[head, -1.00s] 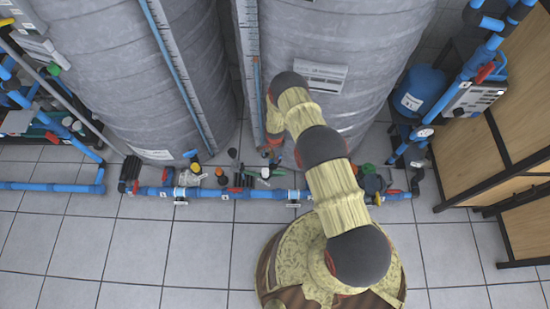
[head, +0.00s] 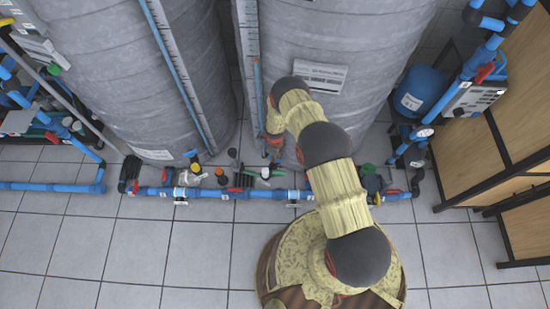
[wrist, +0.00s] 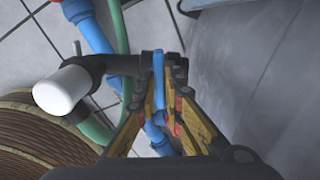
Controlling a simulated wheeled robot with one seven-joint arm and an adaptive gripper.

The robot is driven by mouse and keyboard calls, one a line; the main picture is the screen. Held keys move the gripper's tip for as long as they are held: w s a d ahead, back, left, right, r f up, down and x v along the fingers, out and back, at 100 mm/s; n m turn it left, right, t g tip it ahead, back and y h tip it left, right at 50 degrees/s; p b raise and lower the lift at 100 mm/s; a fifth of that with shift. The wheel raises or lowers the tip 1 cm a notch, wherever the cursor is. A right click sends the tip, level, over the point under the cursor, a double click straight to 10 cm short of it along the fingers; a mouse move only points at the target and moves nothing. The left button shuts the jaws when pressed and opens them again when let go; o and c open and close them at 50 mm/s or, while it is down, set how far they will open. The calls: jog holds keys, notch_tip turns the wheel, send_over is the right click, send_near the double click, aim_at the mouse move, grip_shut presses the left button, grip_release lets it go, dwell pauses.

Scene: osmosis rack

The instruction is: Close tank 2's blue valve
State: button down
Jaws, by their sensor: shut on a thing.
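The blue valve handle (wrist: 158,75) is an upright narrow blue bar on a dark valve body in the wrist view. My gripper (wrist: 164,70) has its two fingers closed around this handle, one on each side. In the head view my gripper is low at the front of the right grey tank (head: 345,50), mostly hidden by my arm, and the handle cannot be made out there. A second grey tank (head: 110,60) stands to the left. The tank numbers are not readable.
A blue pipe run (head: 220,193) with several valves crosses the floor before the tanks. In the wrist view a white-capped dark pipe (wrist: 62,92) and a green hose (wrist: 122,40) lie left of my fingers. Tiled floor (head: 110,240) is clear at front left.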

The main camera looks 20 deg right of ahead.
jog(key=shift+m, duration=0.7)
jog(key=c, duration=1.9)
grip_release()
notch_tip(320, 180, up, 12)
